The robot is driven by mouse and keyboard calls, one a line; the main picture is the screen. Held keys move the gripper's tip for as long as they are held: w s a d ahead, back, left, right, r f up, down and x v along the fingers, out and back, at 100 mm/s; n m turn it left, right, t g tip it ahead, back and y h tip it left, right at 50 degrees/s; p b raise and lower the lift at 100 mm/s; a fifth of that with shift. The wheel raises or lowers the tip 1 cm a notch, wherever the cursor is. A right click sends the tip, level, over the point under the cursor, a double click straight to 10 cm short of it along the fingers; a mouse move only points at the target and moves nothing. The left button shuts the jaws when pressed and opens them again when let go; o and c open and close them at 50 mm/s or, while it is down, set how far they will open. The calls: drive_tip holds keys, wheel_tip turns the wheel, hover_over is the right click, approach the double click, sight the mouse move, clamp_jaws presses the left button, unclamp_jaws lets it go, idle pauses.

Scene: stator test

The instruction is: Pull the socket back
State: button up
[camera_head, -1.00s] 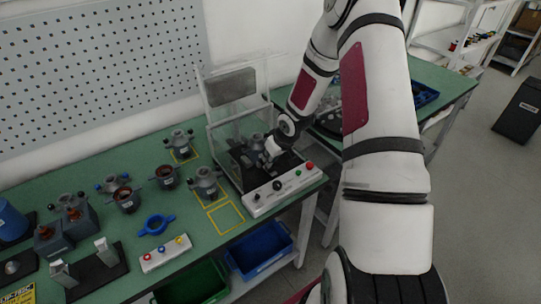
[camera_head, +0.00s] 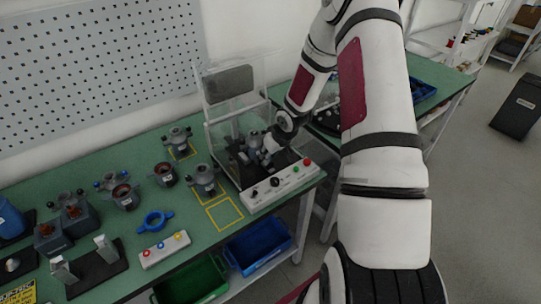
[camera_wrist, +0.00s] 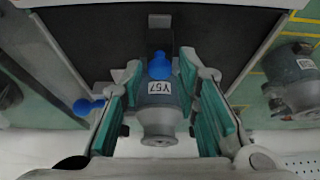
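A grey stator part (camera_wrist: 160,100) with a label reading Y57 and blue knobs lies between the teal-padded fingers of my gripper (camera_wrist: 159,72) in the wrist view. The pads flank it closely on both sides; whether they press on it I cannot tell. In the head view my gripper (camera_head: 268,146) is inside the test station (camera_head: 207,110), at the grey part (camera_head: 253,139) over its black base. A dark block (camera_wrist: 160,36) shows beyond the part in the wrist view; whether it is the socket I cannot tell. My arm partly hides the station's right side.
The station has a clear guard frame and a front panel (camera_head: 280,186) with knobs and a red button. Another grey part (camera_head: 204,180) stands left of it, near an empty yellow square (camera_head: 225,213). A blue ring (camera_head: 155,221) and a button box (camera_head: 165,250) lie farther left.

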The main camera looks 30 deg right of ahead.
drive_tip(key=p+v, duration=0.3)
drive_tip(key=v, duration=0.2)
drive_tip(key=shift+s+r, duration=0.1)
drive_tip(key=shift+r, duration=0.1)
idle(0.4)
